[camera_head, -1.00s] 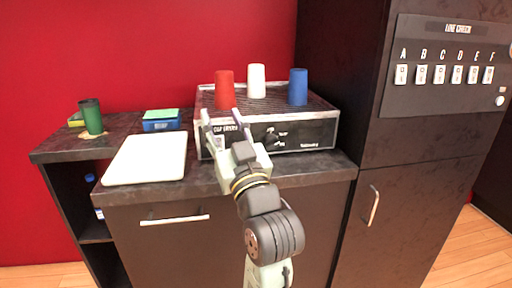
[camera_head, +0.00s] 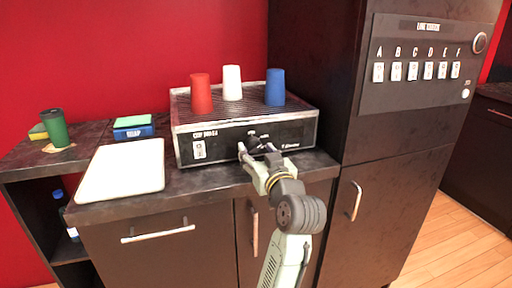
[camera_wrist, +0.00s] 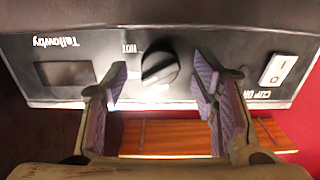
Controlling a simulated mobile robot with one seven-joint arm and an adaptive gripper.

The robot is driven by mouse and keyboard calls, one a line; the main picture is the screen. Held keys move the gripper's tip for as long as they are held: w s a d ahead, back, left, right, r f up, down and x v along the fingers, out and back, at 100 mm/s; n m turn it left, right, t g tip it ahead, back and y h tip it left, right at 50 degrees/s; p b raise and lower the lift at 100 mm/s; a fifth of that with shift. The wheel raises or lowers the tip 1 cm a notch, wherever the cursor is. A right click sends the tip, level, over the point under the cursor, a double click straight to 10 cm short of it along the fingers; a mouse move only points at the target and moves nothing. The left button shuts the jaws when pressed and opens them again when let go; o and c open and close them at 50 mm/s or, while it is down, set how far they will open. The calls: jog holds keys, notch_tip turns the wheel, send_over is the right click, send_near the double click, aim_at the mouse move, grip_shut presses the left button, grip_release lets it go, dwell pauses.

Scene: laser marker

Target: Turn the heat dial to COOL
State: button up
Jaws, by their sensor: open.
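The heat dial (camera_wrist: 160,68) is a round black knob on the dark front panel of the cup warmer (camera_head: 222,140). In the wrist view the panel appears upside down, with the word HOT beside the dial and a short pale line near it. The COOL label cannot be made out. My gripper (camera_wrist: 160,84) is open, with one purple-padded finger on each side of the dial and gaps between. In the head view my gripper (camera_head: 256,150) is in front of the panel and partly covers the dial area.
Red (camera_head: 201,94), white (camera_head: 232,83) and blue (camera_head: 275,87) cups stand on the warmer. A rocker switch (camera_wrist: 279,69) is on the same panel. A white tray (camera_head: 122,170) lies left on the counter. A tall dark cabinet (camera_head: 335,120) stands close at right.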

jog(key=shift+w+a, duration=0.25)
jog(key=shift+w, duration=0.45)
jog(key=shift+c, duration=0.4)
jog(key=c, duration=1.1)
